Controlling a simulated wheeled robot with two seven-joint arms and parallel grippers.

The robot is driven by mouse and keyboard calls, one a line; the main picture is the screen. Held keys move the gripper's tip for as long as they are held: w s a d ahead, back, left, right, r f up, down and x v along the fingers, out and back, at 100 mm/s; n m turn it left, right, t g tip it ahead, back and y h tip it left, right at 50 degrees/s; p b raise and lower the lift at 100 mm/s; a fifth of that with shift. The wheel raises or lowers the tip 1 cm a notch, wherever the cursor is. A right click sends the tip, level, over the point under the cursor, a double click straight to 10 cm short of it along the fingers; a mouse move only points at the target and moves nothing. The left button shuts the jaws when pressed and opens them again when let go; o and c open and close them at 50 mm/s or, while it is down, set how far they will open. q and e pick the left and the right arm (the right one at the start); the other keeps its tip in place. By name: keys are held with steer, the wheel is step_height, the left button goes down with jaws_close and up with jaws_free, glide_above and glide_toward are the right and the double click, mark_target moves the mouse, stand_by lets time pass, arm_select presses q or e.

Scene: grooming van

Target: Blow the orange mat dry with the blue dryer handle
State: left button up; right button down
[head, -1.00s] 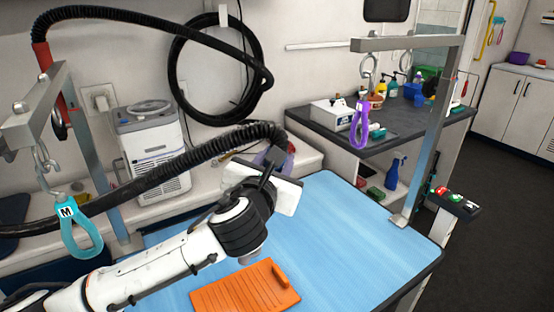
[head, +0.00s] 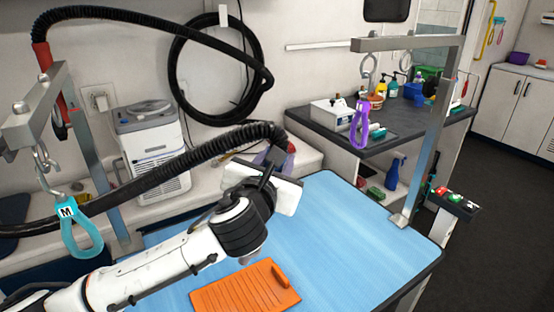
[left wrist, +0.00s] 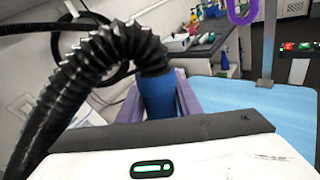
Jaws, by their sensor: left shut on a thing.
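The orange mat (head: 238,292) lies flat on the blue table top (head: 350,215), near its front left. My left gripper (head: 277,160) is above the far part of the table, past the mat. Its fingers are mostly hidden in the head view by my own wrist. In the left wrist view it is shut on the blue dryer handle (left wrist: 158,95), which sits between the purplish finger pads. The black ribbed hose (left wrist: 85,75) runs from the handle; it also shows in the head view (head: 170,168). The handle's nozzle is hidden. My right gripper is not in view.
A white dryer box (head: 152,150) stands on the ledge behind the table. Metal grooming posts rise at the left (head: 98,165) and right (head: 430,140), with a teal loop (head: 82,238) and a purple loop (head: 361,122) hanging. The right half of the table is clear.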

arm_select(q)
steer(key=shift+r, duration=0.2)
steer(key=shift+r, duration=2.45)
